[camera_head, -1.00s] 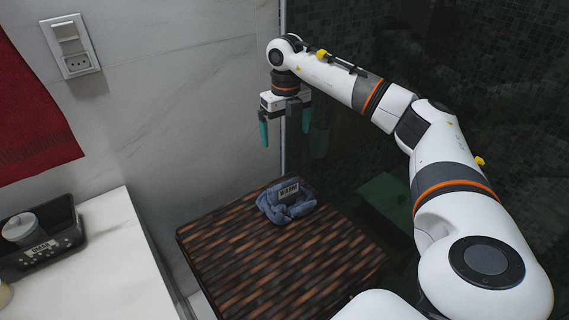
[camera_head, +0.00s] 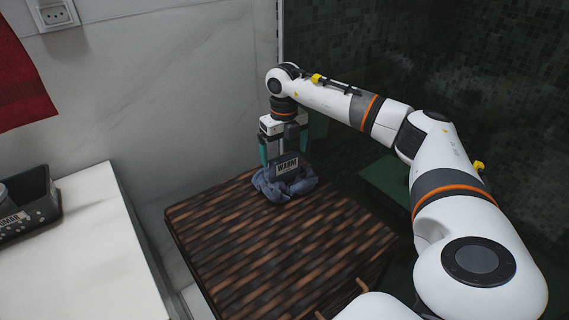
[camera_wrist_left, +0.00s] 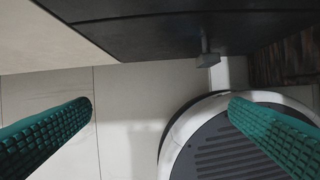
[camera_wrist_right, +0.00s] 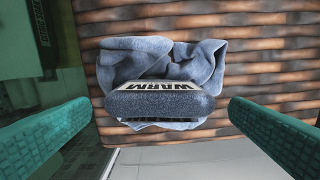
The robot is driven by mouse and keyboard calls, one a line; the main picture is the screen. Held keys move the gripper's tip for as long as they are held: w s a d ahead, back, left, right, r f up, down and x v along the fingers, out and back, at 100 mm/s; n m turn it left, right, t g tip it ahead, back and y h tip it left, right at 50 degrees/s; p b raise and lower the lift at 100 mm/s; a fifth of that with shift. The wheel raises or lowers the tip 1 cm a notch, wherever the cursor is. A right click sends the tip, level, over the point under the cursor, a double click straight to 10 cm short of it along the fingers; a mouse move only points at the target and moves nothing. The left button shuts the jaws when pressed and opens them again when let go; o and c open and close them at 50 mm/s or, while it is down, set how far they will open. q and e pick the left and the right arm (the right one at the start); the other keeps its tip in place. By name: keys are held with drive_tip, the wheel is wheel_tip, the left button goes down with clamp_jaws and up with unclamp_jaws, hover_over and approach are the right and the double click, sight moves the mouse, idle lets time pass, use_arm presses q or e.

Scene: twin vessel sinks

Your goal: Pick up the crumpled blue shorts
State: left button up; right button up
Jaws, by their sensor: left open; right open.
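The crumpled blue shorts (camera_head: 270,188) lie on the far part of the dark brown woven top (camera_head: 235,245). A dark piece with a label reading "WARM" shows on them. My left gripper (camera_wrist_left: 160,103) is out of the head view. Its own wrist view shows it open and empty above a pale floor.
A white counter (camera_head: 95,245) with a black tray (camera_head: 30,215) stands at the left. A marble wall (camera_head: 160,90) and dark glass (camera_head: 450,100) are close behind and right of the woven top. A red towel (camera_head: 20,80) hangs at the upper left. The woven top's near part is clear.

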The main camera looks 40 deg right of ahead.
sight(285, 158)
wheel_tip(285, 158, down, 5)
drive_tip(key=shift+s+f+b, duration=0.1)
drive_tip(key=shift+b, duration=0.45)
use_arm(q)
drive_tip(key=v, duration=0.3)
drive_tip(key=shift+w+r, duration=0.3)
drive_tip(key=shift+r, duration=0.2)
use_arm(e)
drive_tip(key=shift+c, duration=0.2)
drive_tip(key=c, duration=1)
drive_tip(key=shift+r, duration=0.45)
use_arm(q)
wheel_tip(285, 158, down, 6)
drive_tip(key=p, duration=0.2)
drive_tip(key=shift+f, duration=0.2)
use_arm(e)
wheel_tip(285, 158, up, 9)
drive_tip(key=shift+r, duration=0.15)
